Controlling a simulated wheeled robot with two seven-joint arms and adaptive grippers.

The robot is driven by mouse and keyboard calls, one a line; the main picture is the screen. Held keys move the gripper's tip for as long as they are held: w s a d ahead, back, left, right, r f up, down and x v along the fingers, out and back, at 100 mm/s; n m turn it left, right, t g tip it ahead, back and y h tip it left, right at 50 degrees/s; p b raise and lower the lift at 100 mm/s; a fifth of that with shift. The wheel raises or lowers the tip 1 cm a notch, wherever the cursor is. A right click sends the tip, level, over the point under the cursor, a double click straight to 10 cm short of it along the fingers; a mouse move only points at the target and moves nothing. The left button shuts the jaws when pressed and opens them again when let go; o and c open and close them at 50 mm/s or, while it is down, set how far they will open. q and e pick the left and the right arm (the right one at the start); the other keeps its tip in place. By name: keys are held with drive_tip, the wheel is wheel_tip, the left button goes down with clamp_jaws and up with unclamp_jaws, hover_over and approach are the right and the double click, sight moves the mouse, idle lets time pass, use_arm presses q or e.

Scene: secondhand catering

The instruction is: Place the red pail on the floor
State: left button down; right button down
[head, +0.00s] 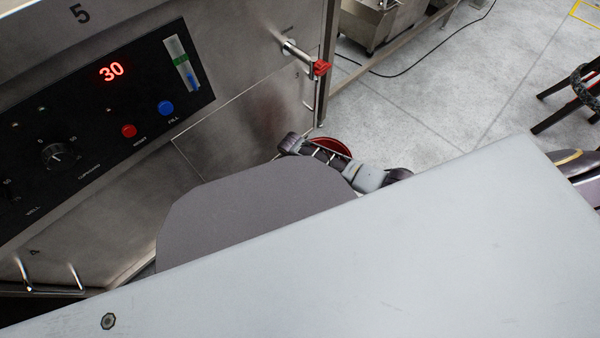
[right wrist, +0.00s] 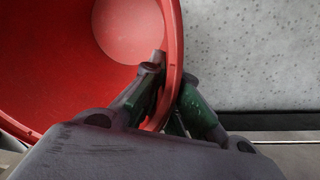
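The red pail (right wrist: 115,50) fills the upper left of the right wrist view, its open mouth and inside facing the camera. My right gripper (right wrist: 169,88) has its fingers on either side of the pail's rim, shut on it. In the head view only a small red part of the pail (head: 333,145) shows, beside dark arm parts; the rest is hidden. Whether the pail's bottom touches anything cannot be seen. The grey concrete floor (head: 425,95) shows beyond it, and also in the right wrist view (right wrist: 255,50). My left gripper is not in view.
A steel machine with a control panel (head: 105,130) reading 30 stands at the left. Its red-handled valve (head: 320,67) sticks out near the pail. A large pale panel (head: 400,260) blocks the lower view. Dark-legged furniture (head: 570,100) stands at right; open floor lies between.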

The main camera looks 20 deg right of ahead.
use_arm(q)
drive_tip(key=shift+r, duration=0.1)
use_arm(e)
drive_tip(key=shift+f, duration=0.1)
drive_tip(key=c, duration=1.6)
unclamp_jaws()
drive_tip(key=shift+c, duration=0.2)
